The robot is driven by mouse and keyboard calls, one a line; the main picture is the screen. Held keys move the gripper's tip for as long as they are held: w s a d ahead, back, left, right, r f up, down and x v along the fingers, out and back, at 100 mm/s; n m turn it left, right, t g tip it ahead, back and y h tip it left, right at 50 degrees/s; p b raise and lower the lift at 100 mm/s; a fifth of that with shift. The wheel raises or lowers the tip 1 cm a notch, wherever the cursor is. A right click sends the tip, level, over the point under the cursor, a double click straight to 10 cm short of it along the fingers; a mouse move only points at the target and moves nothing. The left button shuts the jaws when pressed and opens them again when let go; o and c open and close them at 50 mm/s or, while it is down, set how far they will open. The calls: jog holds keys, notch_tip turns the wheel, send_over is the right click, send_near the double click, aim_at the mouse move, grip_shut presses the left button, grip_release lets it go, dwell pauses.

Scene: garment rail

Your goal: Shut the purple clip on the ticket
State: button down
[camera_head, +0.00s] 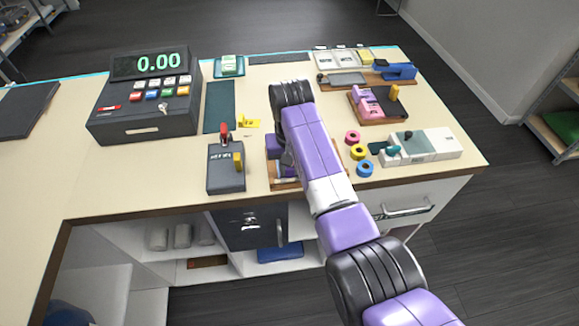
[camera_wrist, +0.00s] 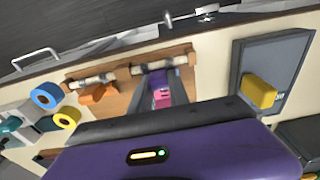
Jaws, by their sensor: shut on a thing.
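My gripper (camera_wrist: 160,84) points down over a wooden board (camera_wrist: 110,92) in the wrist view. Its two grey fingers are closed on a small purple clip (camera_wrist: 157,76). A pink piece, perhaps the ticket (camera_wrist: 162,98), shows between the fingers just below the purple. The fingers hide most of the clip, so I cannot tell whether its jaws are shut on the ticket. In the head view, my arm covers most of the wooden board (camera_head: 284,186) and hides the clip.
An orange clip (camera_wrist: 97,94) lies on the board beside a pale rail (camera_wrist: 92,80). A grey device (camera_head: 226,172) with a yellow block stands left of the board. Tape rolls (camera_head: 359,152) lie to the right. A cash register (camera_head: 145,105) stands at the back left.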

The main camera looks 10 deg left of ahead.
jog(key=c, duration=1.2)
grip_release()
jog(key=shift+f, duration=0.1)
jog(key=shift+c, duration=0.2)
jog(key=shift+s+d+r+b, duration=0.1)
jog(key=shift+r+b, duration=0.15)
jog(key=shift+r, duration=1.05)
jog(key=shift+s+a+r+b, duration=0.1)
jog(key=shift+r+b, duration=0.1)
jog(key=shift+r, duration=1.1)
jog(key=shift+s+d+r+b, duration=0.1)
jog(key=shift+r+b, duration=0.15)
jog(key=shift+r, duration=1.05)
